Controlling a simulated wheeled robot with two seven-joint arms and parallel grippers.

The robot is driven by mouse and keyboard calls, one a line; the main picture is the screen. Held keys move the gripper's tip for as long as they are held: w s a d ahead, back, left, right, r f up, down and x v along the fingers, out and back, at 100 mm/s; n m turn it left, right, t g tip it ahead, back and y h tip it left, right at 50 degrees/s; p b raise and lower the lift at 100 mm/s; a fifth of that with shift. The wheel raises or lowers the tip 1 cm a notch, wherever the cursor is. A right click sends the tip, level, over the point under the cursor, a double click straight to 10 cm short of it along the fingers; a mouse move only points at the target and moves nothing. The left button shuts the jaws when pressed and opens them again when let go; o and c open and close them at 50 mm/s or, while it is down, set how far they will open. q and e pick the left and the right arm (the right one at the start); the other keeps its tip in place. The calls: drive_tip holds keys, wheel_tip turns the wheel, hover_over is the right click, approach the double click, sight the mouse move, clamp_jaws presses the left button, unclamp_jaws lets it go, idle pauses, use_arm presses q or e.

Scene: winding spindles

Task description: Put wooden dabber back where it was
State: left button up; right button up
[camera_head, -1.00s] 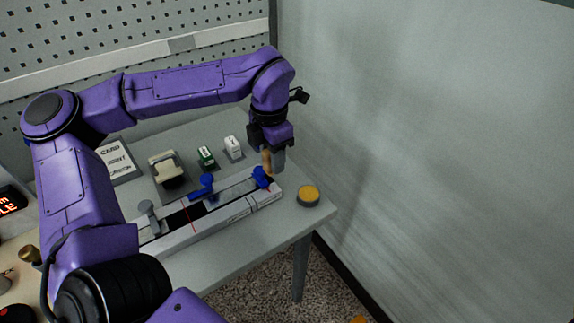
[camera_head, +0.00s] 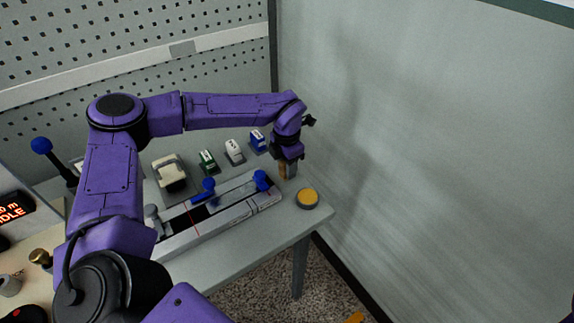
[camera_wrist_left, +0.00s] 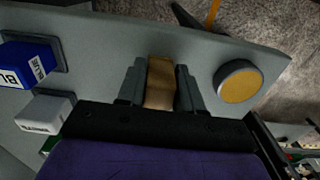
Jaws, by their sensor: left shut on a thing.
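My left gripper (camera_head: 288,170) is at the right end of the table, beyond the rail fixture. It is shut on the wooden dabber (camera_wrist_left: 160,82), a tan block that shows between the two fingers in the left wrist view. In the head view, the fingers hide most of the dabber. The round grey pad with a yellow top (camera_head: 307,197) sits just in front of the gripper, near the table's right corner. It also shows to the right of the fingers in the left wrist view (camera_wrist_left: 240,82). I cannot tell whether the dabber touches the table. My right gripper is not in view.
The long rail fixture (camera_head: 230,216) with blue knobs lies left of the gripper. Blue (camera_head: 257,140), white (camera_head: 234,151) and green (camera_head: 208,161) labelled blocks stand behind it, beside a cream-topped device (camera_head: 170,172). A grey wall (camera_head: 430,150) rises close on the right.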

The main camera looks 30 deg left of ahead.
use_arm(q)
drive_tip(key=o, duration=1)
drive_tip(key=shift+f, duration=0.15)
drive_tip(key=shift+o, duration=0.2)
drive_tip(key=shift+r, duration=0.35)
wheel_tip(320, 180, up, 12)
drive_tip(key=b, duration=0.1)
drive_tip(key=shift+f, duration=0.15)
